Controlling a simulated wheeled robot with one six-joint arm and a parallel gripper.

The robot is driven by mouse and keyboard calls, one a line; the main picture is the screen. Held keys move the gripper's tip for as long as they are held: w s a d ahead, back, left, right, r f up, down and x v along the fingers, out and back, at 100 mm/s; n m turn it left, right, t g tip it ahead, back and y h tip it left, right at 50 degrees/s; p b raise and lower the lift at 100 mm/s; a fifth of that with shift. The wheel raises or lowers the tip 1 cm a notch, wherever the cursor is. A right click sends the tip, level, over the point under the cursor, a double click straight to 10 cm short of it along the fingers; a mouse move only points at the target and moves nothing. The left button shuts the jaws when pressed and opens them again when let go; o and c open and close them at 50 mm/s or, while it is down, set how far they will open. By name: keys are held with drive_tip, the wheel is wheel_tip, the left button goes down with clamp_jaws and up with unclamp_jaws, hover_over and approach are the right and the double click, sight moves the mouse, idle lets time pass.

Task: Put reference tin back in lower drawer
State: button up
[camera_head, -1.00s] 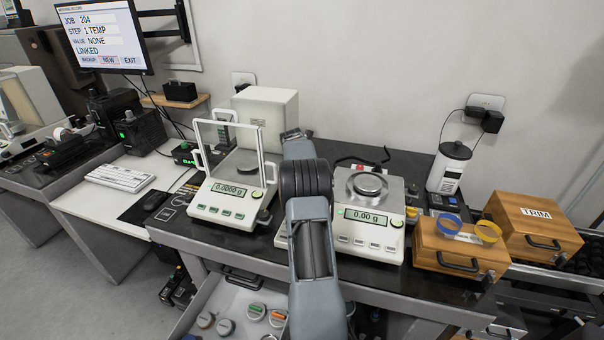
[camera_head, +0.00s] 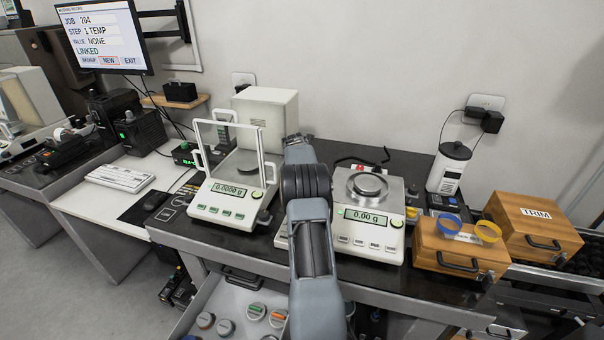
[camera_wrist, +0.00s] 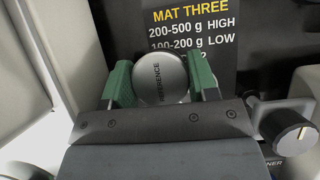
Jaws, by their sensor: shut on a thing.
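In the wrist view, a round silver tin lid marked "REFERENCE", the reference tin (camera_wrist: 161,79), sits between the green-padded fingers of my gripper (camera_wrist: 161,88), which are shut on it. My gripper and the tin are hidden behind my arm in the head view. An open drawer (camera_head: 228,302) shows at the bottom of the head view, under the weighing table, with several round tins (camera_head: 256,310) in it. Part of the drawer is cut off by the frame and by my arm. A black card (camera_wrist: 195,30) reading "MAT THREE" lies beyond the tin in the wrist view.
A balance with a glass draft shield (camera_head: 228,198) stands left of my arm. Another balance (camera_head: 370,225) with a metal ring on its pan stands right of it. Wooden boxes (camera_head: 535,225) stand farther right. A black knob (camera_wrist: 292,132) is close to my gripper's right side.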

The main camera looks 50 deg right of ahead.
drive_tip(key=shift+c, duration=1)
